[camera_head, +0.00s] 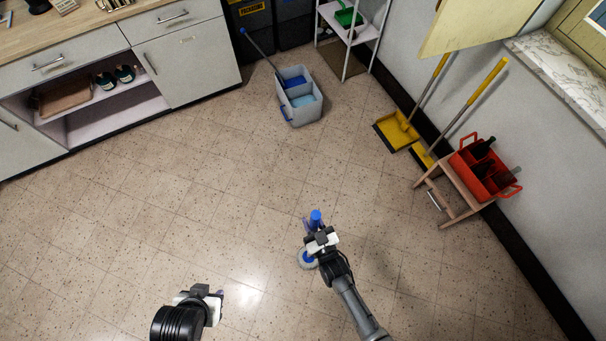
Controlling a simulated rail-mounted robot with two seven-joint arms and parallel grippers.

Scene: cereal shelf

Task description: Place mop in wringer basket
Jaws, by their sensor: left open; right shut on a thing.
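The mop shows as a blue handle top (316,216) with a round grey and blue head (307,260) below it, near the floor. It looks roughly upright, seen from above. My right gripper (320,238) is shut on its handle and hides part of it. A grey bucket (301,113) with blue inside stands on the floor, far beyond the mop. A dark stick with a blue end (258,50) rises from its back left. I cannot clearly tell which part is the wringer basket. My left gripper (207,295) is open and empty at the lower left.
Open tiled floor (210,190) lies between the grippers and the bucket. White cabinets (190,65) and a white rack (347,40) are at the back.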

